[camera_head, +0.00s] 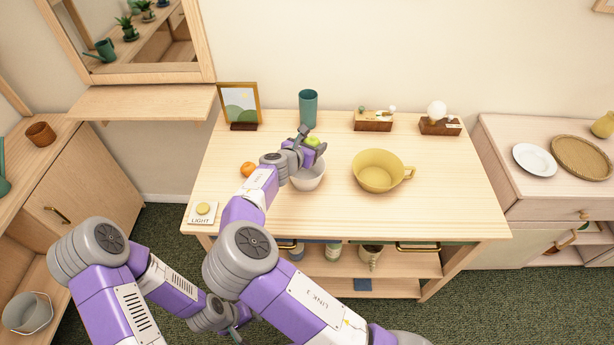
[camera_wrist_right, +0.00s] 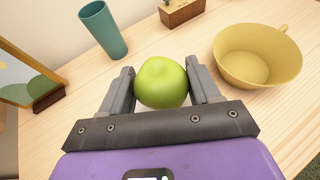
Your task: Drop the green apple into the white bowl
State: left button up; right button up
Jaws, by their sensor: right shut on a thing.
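The green apple (camera_head: 313,142) is between the fingers of my right gripper (camera_head: 308,138), which is shut on it. In the right wrist view the apple (camera_wrist_right: 162,83) shows whole, with one finger of the gripper (camera_wrist_right: 162,88) on each side. The white bowl (camera_head: 308,182) stands on the wooden table, partly hidden by my right arm. In the head view the apple appears just beyond the bowl's far rim; its height above the table is hard to tell. My left gripper (camera_head: 236,332) is low, in front of the table; its finger state is unclear.
On the table (camera_head: 440,205) are a yellow handled bowl (camera_head: 378,178) right of the white bowl, an orange fruit (camera_head: 248,169), a teal cup (camera_head: 308,108), a picture frame (camera_head: 240,104) and a light button (camera_head: 203,212). Two wooden blocks stand at the back.

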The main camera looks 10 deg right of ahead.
jog(key=shift+f+b, duration=0.9)
jog(key=shift+f, duration=0.6)
jog(key=shift+r, duration=0.1)
jog(key=o, duration=1.2)
jog(key=shift+c, duration=0.2)
jog(key=p+v, duration=0.1)
jog(key=v, duration=0.6)
jog(key=shift+s, duration=0.25)
jog(key=shift+a+r, duration=0.15)
